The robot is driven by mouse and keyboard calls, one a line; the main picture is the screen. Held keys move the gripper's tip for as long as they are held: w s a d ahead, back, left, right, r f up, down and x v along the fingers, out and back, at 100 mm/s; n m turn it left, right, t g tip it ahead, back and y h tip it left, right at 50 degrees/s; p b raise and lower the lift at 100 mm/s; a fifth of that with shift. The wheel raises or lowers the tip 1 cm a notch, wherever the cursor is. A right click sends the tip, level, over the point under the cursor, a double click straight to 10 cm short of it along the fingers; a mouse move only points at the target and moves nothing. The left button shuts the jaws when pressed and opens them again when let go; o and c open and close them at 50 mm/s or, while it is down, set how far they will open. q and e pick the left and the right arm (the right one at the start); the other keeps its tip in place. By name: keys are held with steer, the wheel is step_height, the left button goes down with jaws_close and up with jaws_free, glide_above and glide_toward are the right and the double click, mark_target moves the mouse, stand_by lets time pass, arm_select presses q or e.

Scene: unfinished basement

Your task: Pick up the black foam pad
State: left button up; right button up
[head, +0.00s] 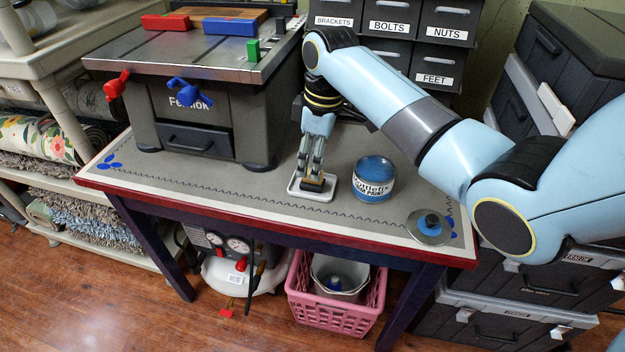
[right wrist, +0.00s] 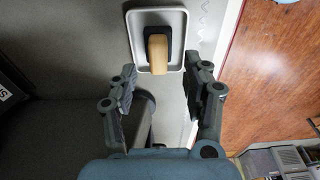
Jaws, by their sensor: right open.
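The black foam pad (right wrist: 148,33) lies in a shallow white tray (right wrist: 137,58), with a tan wooden block (right wrist: 158,55) on it, in the right wrist view. In the head view the tray (head: 297,190) sits on the table left of the paint can, and the pad is partly hidden by my right gripper (head: 310,174). That gripper points down over the tray. In the right wrist view my right gripper (right wrist: 168,82) is open, its fingers apart with nothing between them. The tray and pad lie ahead of the fingertips. My left gripper is out of view.
A blue-topped paint can (head: 374,180) and a round lid (head: 429,226) stand right of the tray. A grey machine (head: 205,110) fills the table's left. Labelled drawers (head: 390,15) are behind. The red table edge (head: 270,231) is close in front of the tray.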

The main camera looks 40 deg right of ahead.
step_height(320, 180, down, 4)
steer(key=shift+w+r, duration=0.1)
steer(key=shift+w, duration=0.05)
jaws_close()
stand_by(0.3)
